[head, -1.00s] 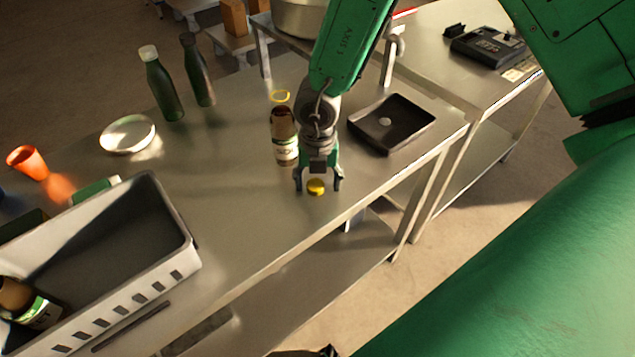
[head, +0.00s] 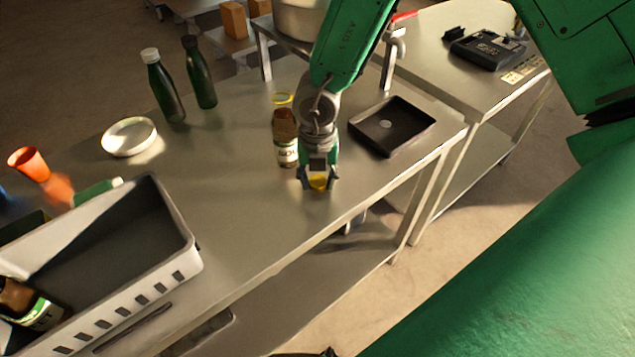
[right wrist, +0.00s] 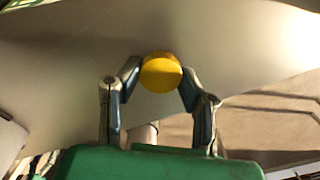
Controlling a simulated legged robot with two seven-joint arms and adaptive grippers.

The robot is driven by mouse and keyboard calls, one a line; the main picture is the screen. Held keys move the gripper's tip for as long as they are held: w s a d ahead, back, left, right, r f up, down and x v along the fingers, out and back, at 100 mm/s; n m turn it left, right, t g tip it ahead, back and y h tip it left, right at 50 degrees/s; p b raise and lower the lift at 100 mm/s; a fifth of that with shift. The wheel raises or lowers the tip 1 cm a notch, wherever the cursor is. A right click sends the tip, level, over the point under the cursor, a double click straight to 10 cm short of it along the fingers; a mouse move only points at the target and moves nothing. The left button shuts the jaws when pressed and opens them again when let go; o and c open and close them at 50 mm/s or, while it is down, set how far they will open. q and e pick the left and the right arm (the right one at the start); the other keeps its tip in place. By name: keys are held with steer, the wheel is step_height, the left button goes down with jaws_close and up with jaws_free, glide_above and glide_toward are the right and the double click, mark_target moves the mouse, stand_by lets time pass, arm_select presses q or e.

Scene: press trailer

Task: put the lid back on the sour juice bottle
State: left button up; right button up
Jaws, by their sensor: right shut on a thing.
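The yellow lid (head: 318,184) is at the table surface near the front edge. My right gripper (head: 319,183) is shut on it from above. In the right wrist view the lid (right wrist: 161,73) sits between the two fingertips (right wrist: 161,78). The sour juice bottle (head: 285,138), brown with a pale label, stands upright just left of and behind my right gripper, partly hidden by it. My left gripper is not clearly in view.
A black tray (head: 419,117) lies right of the gripper. Two dark green bottles (head: 199,75) and a white round dish (head: 128,137) stand at the left. A grey crate (head: 180,213) holding another bottle (head: 28,306) is at the front left. The table between crate and gripper is clear.

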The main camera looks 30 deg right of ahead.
mark_target(316, 183)
step_height(316, 183, up, 17)
steer(key=shift+a, duration=0.2)
